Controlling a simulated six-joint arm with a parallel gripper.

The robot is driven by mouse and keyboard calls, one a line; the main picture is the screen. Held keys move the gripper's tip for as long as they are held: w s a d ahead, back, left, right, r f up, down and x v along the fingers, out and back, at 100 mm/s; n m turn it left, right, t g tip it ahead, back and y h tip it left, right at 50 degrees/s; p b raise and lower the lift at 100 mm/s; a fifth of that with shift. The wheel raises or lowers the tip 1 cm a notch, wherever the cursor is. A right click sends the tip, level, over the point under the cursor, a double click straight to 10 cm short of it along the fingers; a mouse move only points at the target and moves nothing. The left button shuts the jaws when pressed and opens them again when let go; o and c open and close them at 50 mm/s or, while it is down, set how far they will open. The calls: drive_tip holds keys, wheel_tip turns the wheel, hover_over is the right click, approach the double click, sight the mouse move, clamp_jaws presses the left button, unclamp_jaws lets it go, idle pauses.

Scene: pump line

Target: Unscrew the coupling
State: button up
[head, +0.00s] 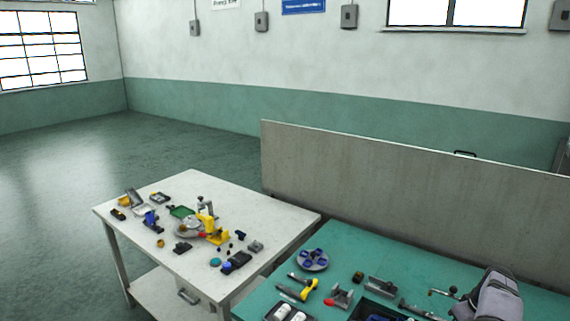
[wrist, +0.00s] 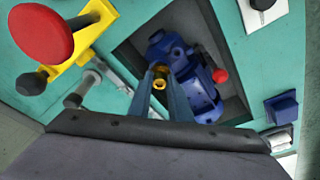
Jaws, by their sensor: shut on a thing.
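In the wrist view, a small brass coupling (wrist: 160,77) sits between my fingertips, at the front end of a blue pump (wrist: 196,82). The pump lies in a dark recessed tray (wrist: 133,52) and has a red knob on its right. My gripper (wrist: 161,84) is shut on the coupling, one finger on each side. I cannot tell whether the coupling is still threaded on the pump, as the fingers hide part of the joint. In the head view, the tray (head: 362,312) is cut by the bottom edge and my fingertips are not visible.
In the wrist view, a yellow fixture (wrist: 70,68) with a large red knob stands left of the tray, and a blue block (wrist: 281,108) lies right. In the head view, the green bench (head: 340,246) carries several tools. A cluttered white table (head: 255,205) stands left.

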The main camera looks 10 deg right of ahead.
drive_tip(key=n+y, duration=0.1)
drive_tip(key=n, duration=0.3)
drive_tip(key=shift+d+n, duration=0.15)
drive_tip(key=shift+n, duration=0.15)
drive_tip(key=o, duration=0.7)
drive_tip(key=shift+r, duration=0.2)
drive_tip(key=shift+w+p+v, duration=0.2)
drive_tip(key=shift+p+v, duration=0.7)
drive_tip(key=shift+v, duration=0.15)
drive_tip(key=shift+w+p+v, duration=0.2)
drive_tip(key=shift+p+v, duration=0.65)
drive_tip(key=shift+v, duration=0.2)
drive_tip(key=shift+a, duration=0.25)
drive_tip(key=shift+w+r, duration=0.1)
